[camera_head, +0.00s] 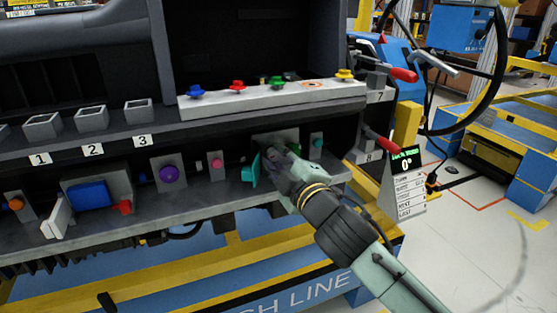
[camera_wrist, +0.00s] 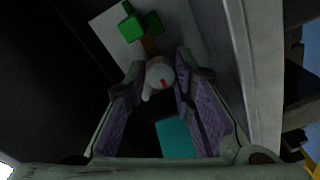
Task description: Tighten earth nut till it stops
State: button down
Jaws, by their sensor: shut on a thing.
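The earth nut seems to be the small pale grey round piece with a red mark (camera_wrist: 159,76) in the wrist view. It sits between the tips of my gripper (camera_wrist: 160,80), which is shut on it. A brown strip runs from it to a green winged piece (camera_wrist: 142,24) on a light plate. In the head view my gripper (camera_head: 276,162) reaches the right part of the lower shelf and hides the nut. A display (camera_head: 405,163) at the right reads 0°.
A teal piece (camera_head: 250,170) stands close left of my gripper; a small teal knob (camera_head: 316,142) is to its right. A purple knob (camera_head: 169,174), pink knob (camera_head: 217,163) and blue block (camera_head: 89,195) lie further left. Coloured knobs line the grey ledge (camera_head: 270,98) above.

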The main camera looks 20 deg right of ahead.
dwell(0.4)
jog(key=c, duration=1.6)
grip_release()
jog(key=shift+c, duration=0.2)
